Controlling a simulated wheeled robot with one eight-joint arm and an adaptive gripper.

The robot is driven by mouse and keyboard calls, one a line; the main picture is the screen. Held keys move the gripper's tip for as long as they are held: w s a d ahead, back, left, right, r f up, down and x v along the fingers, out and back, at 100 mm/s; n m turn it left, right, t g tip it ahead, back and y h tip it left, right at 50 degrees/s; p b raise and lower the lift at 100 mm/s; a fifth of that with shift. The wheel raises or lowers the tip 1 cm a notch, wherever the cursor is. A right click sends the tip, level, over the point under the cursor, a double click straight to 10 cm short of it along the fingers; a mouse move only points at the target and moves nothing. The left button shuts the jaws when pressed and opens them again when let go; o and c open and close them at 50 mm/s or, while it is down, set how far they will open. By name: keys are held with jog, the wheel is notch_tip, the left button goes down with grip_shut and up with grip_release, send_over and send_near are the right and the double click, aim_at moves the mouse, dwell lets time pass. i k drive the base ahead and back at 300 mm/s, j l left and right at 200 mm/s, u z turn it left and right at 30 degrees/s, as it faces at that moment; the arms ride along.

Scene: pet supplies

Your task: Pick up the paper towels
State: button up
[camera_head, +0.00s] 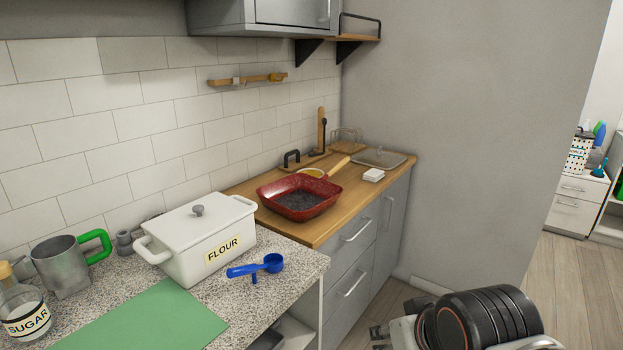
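I cannot make out paper towels for certain in the head view. A small white block-like stack (373,175) lies on the wooden counter, right of the red pan, but it is too small to identify. Part of my arm shows at the bottom right as a black ridged joint with a grey link. Small dark parts at the left end of that link, by the bottom edge, may belong to my gripper; its fingers cannot be made out.
The wooden counter (322,233) holds a red pan (300,197) and a glass lid (378,158). The nearer speckled counter holds a white FLOUR box (196,240), blue scoop (258,266), metal mug (61,266), SUGAR jar (27,318) and green mat (150,318). Open floor (530,270) lies right.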

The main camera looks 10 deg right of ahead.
aim_at(373, 175)
jog(key=i+l, duration=0.45)
jog(key=i+l+z, duration=0.1)
jog(key=i+l, duration=0.35)
jog(key=i, duration=0.2)
jog(key=i+l+z, duration=0.1)
jog(key=i+l, duration=0.3)
jog(key=i, duration=0.2)
jog(key=i+l, duration=0.35)
jog(key=i, duration=0.2)
